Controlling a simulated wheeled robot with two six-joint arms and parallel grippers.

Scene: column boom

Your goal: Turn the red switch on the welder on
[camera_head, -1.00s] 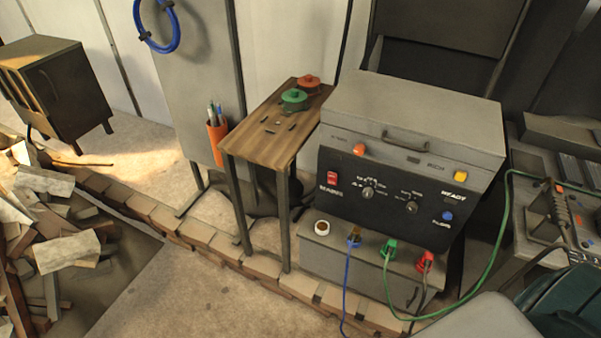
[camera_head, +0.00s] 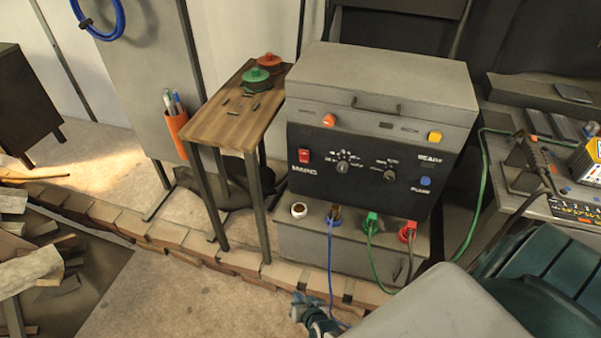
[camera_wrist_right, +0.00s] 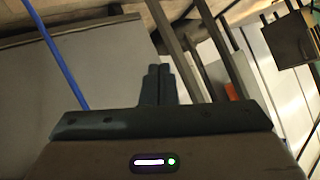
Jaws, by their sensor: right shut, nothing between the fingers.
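The welder (camera_head: 375,120) is a grey box with a black front panel, standing in the middle of the head view. Its red switch (camera_head: 304,157) is at the left of the panel, above the MAINS label; its position is too small to tell. My right gripper (camera_head: 314,316) is at the bottom of the head view, low in front of the welder and well below the switch, near the blue cable (camera_head: 330,262). In the right wrist view its fingers (camera_wrist_right: 158,84) are together and empty. My left gripper is not in view.
A wooden-topped stand (camera_head: 225,118) with green and red knobs is left of the welder. Cables hang from sockets below the panel. A brick edging (camera_head: 190,240) runs along the floor. A bench (camera_head: 575,200) with tools stands at the right. Rubble lies at the left.

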